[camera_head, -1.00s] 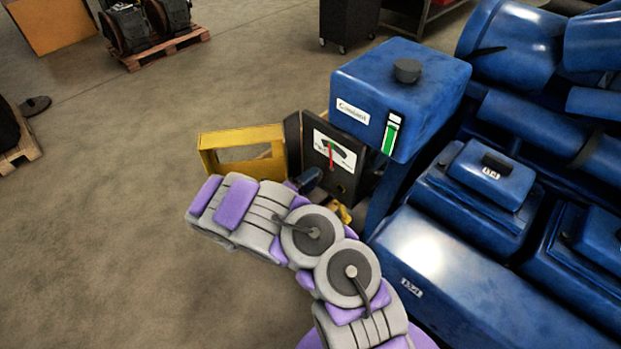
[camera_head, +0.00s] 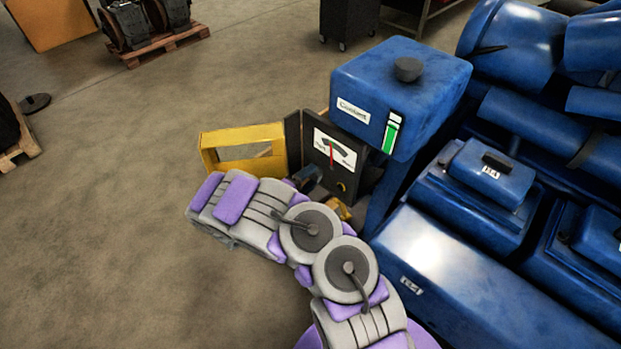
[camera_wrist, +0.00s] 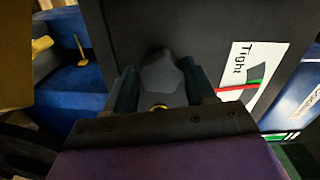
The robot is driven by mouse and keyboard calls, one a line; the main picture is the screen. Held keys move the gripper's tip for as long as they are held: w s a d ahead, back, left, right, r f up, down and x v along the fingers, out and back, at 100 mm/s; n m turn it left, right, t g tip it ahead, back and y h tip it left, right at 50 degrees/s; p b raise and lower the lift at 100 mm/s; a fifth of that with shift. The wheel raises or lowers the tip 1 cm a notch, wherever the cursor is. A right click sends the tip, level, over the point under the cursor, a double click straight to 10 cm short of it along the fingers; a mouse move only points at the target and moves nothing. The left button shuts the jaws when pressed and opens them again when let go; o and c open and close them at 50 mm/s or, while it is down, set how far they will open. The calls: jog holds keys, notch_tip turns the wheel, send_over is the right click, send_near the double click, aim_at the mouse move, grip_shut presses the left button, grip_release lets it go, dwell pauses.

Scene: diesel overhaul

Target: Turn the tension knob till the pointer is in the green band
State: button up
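A dark gauge panel (camera_head: 318,173) carries a white dial (camera_head: 347,141) with a red pointer (camera_head: 332,154). In the wrist view the dial (camera_wrist: 237,62) reads "Tight" sideways. There the red pointer (camera_wrist: 235,88) reaches the arc at the lower edge of the green band (camera_wrist: 255,82). The grey tension knob (camera_wrist: 161,74) stands out from the panel, left of the dial in that view. My gripper (camera_wrist: 163,85) has one finger on each side of the knob. Whether both fingers press on it is hard to tell. In the head view my arm hides the knob.
A blue coolant tank (camera_head: 405,90) stands over the panel's right side. A yellow frame (camera_head: 243,150) is at its left. A small brass part (camera_head: 341,186) sits low on the panel. Blue engine covers (camera_head: 470,285) fill the right. Open floor (camera_head: 110,230) lies left.

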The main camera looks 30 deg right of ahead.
jog(key=shift+o, duration=1.6)
jog(key=shift+s, duration=0.1)
jog(key=v, duration=1.7)
jog(key=shift+a, duration=0.25)
jog(key=shift+r, duration=0.1)
